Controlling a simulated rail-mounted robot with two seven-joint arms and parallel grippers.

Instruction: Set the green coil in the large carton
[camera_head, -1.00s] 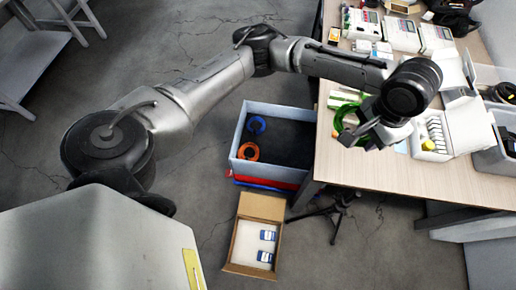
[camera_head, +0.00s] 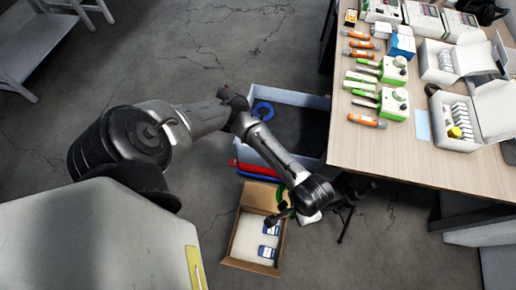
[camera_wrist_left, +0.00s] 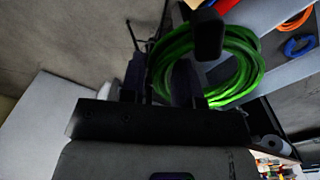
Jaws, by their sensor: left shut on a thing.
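The green coil (camera_head: 281,193) is in my left gripper (camera_head: 283,211), held above the far right side of the open brown cardboard carton (camera_head: 239,262) on the floor. The arm partly covers the coil in the head view. In the left wrist view the coil (camera_wrist_left: 253,80) is a bundled green ring, with a dark finger across it. My left gripper is shut on the coil. The carton has a pale inside and holds blue-and-white items (camera_head: 266,253). My right gripper is not in view.
A grey-blue bin (camera_head: 292,97) behind the carton holds a blue coil (camera_head: 263,110); an orange coil (camera_wrist_left: 297,20) shows in the left wrist view. The table (camera_head: 400,166) at right carries several tools, devices and white boxes. A black stand leg (camera_head: 349,220) is right of the carton.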

